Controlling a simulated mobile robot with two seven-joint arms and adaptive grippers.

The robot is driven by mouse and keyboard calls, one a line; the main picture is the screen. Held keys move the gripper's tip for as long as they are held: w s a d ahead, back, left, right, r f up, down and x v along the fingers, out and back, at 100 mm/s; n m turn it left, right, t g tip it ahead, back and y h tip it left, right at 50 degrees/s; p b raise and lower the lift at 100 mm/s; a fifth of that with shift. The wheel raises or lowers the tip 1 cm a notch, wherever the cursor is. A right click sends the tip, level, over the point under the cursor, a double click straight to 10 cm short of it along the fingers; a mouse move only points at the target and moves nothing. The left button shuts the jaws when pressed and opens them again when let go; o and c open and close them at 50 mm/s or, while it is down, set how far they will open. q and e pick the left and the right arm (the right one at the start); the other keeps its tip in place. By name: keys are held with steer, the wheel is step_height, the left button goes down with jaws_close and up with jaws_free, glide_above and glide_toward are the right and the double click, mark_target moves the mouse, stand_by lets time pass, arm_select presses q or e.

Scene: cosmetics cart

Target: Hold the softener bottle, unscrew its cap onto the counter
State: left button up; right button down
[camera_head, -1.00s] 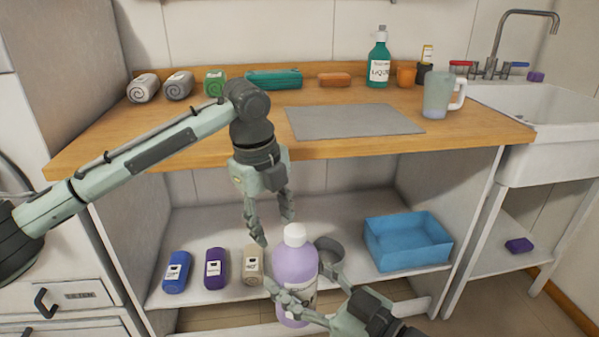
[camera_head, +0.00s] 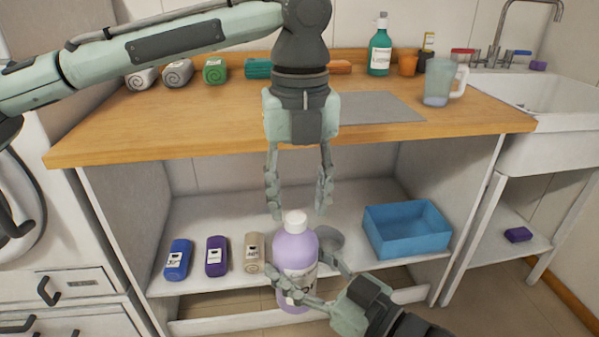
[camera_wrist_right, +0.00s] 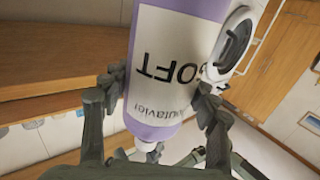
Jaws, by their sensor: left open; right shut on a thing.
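The softener bottle (camera_head: 295,251) is lilac with a white cap (camera_head: 295,222) on top. It stands upright in front of the lower shelf. My right gripper (camera_head: 312,280) is shut on the bottle's body. In the right wrist view the bottle (camera_wrist_right: 172,70) shows its label upside down between the fingers. My left gripper (camera_head: 297,202) is open and points down, with its fingertips just above and to either side of the cap. I cannot tell whether they touch it. The wooden counter (camera_head: 180,126) is above and behind the bottle.
On the counter are a grey mat (camera_head: 385,108), a clear mug (camera_head: 440,84), a green bottle (camera_head: 380,52) and rolled towels (camera_head: 177,73). The shelf holds a blue bin (camera_head: 407,230), a grey bowl (camera_head: 330,240) and small bottles (camera_head: 216,256). The counter's front left is clear.

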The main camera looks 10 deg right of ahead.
arm_select(q)
steer(key=shift+f, duration=1.05)
